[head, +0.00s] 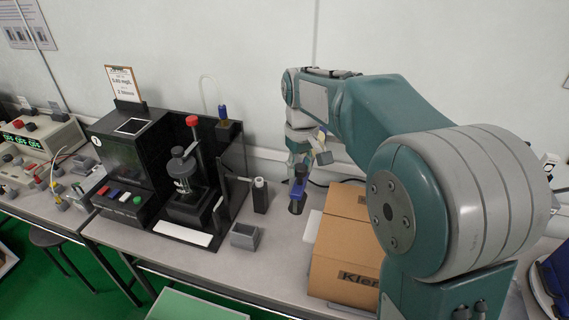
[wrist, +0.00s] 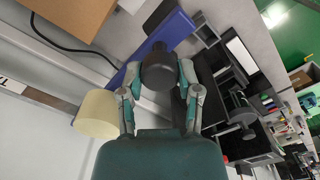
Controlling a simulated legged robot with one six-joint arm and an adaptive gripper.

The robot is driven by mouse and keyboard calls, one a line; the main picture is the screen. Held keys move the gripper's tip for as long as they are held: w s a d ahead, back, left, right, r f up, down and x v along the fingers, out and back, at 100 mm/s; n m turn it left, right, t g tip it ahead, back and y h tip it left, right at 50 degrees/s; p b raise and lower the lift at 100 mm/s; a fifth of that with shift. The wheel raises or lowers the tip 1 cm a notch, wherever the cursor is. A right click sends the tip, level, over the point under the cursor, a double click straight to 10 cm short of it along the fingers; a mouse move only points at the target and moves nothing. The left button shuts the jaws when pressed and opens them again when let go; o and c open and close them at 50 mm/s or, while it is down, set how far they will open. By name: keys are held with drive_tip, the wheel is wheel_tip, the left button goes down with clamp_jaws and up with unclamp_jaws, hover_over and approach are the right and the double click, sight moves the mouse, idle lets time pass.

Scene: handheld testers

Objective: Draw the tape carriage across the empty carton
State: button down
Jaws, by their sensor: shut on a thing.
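The tape carriage (head: 298,188) has a blue body and a dark lower part; it is just left of the far part of the carton in the head view. The brown carton (head: 335,255) lies on the table and is partly hidden by my arm. In the wrist view my gripper (wrist: 159,82) is shut on the carriage's dark round handle (wrist: 157,66), with the blue body (wrist: 172,32) beyond it. A cream tape roll (wrist: 97,114) shows beside the left finger. A carton corner (wrist: 72,14) is at upper left. I cannot tell whether the carriage touches the carton.
A black tester (head: 130,150) with a red-topped column (head: 192,122) stands left of the carriage. A small grey block (head: 245,236) and a dark upright holder (head: 260,196) stand between them. A white flat piece (head: 312,226) lies along the carton's left side. The wall is close behind.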

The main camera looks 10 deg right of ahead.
drive_tip(key=s+d, duration=0.5)
drive_tip(key=d, duration=0.6)
drive_tip(key=s+d, duration=0.4)
drive_tip(key=d, duration=0.8)
drive_tip(key=s+d, duration=0.5)
drive_tip(key=d, duration=0.6)
drive_tip(key=shift+s+d+f, duration=0.2)
drive_tip(key=shift+s+d, duration=0.1)
drive_tip(key=shift+d, duration=0.05)
drive_tip(key=shift+c, duration=1.5)
unclamp_jaws()
drive_tip(key=shift+w+r, duration=0.1)
drive_tip(key=shift+r, duration=0.05)
wheel_tip(320, 180, up, 12)
